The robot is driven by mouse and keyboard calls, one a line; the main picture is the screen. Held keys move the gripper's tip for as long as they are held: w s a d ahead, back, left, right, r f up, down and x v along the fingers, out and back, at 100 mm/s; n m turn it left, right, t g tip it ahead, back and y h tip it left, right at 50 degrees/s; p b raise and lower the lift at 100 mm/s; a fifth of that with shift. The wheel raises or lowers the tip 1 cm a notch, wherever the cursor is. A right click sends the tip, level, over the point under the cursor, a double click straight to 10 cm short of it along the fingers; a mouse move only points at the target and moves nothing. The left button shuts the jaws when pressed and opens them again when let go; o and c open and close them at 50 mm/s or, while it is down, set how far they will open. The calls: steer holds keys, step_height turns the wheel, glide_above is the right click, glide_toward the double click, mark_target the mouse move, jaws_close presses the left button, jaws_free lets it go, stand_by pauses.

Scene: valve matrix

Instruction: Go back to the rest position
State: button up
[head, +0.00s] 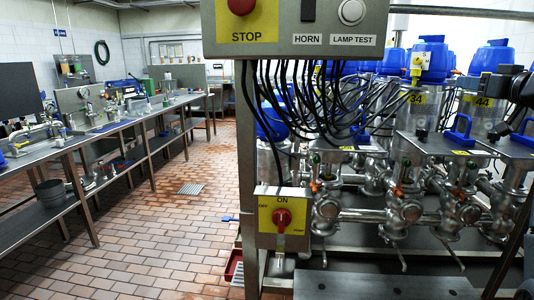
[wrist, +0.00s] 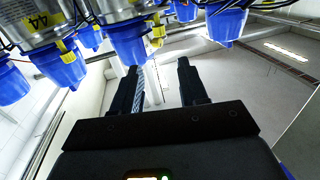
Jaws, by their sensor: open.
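My gripper (wrist: 158,75) shows in the wrist view with its two black fingers spread apart and nothing between them. Blue-capped valve heads appear upside down along the top of that view, one marked 44 (wrist: 42,22). A blue cap (wrist: 128,42) lies just beyond the left finger in the picture; I cannot tell whether they touch. In the head view, the valve matrix fills the right side, with steel bodies marked 34 (head: 416,110) and 44 (head: 484,115). A dark part at the right edge, beside number 44, seems to be my arm's end.
A steel control panel (head: 225,35) with STOP, HORN and LAMP TEST hangs at the top centre. Below it are black cables and a yellow box with a red switch (head: 282,217). A long steel bench (head: 100,135) runs along the left.

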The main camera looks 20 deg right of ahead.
steer(key=w+a+f+m, duration=0.1)
steer(key=a+f, duration=0.2)
steer(key=f, duration=0.3)
steer(key=w+a+f, duration=0.2)
steer(key=a+f, duration=0.1)
steer(key=f, duration=0.4)
steer(key=s+a+f+g+y, duration=0.1)
steer(key=s+a+f, duration=0.3)
steer(key=a+f, duration=0.8)
steer(key=s+a+f+g, duration=0.1)
steer(key=s+a+f, duration=0.3)
steer(key=a+f, duration=0.75)
steer(key=s+a+f+n+y, duration=0.1)
steer(key=s+a+f, duration=0.2)
steer(key=s+a, duration=0.45)
steer(key=s+a+f+n+y, duration=0.1)
steer(key=s+a+f, duration=0.2)
steer(key=s+a, duration=0.5)
steer(key=s+a+r+n+y, duration=0.1)
steer(key=s+a+r, duration=0.2)
steer(key=s, duration=0.6)
steer(key=s+a+r+n+y, duration=0.2)
steer(key=s+a+r, duration=0.1)
steer(key=s, duration=0.6)
steer(key=shift+a+r, duration=0.3)
steer(key=shift+r, duration=0.3)
steer(key=shift+s, duration=0.1)
